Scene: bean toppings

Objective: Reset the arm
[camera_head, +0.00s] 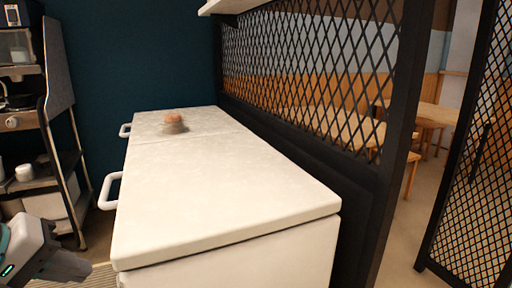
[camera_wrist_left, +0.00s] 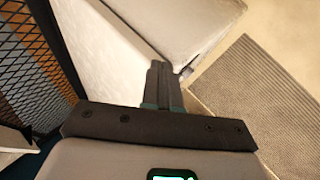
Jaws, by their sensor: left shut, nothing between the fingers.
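My left gripper shows at the lower left of the head view, where its arm (camera_head: 40,255) comes in beside the freezer's near left corner. In the left wrist view the two dark fingers of the left gripper (camera_wrist_left: 156,68) are together, with nothing between them. The fingers point toward the white side of the freezer and the floor. My right gripper is in neither view.
A long white chest freezer (camera_head: 220,195) with side handles fills the middle; a small brownish item (camera_head: 173,118) sits on its far end. A black lattice partition (camera_head: 310,75) runs along its right. A metal shelf rack (camera_head: 50,125) stands left. A ribbed mat (camera_wrist_left: 265,105) lies on the floor.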

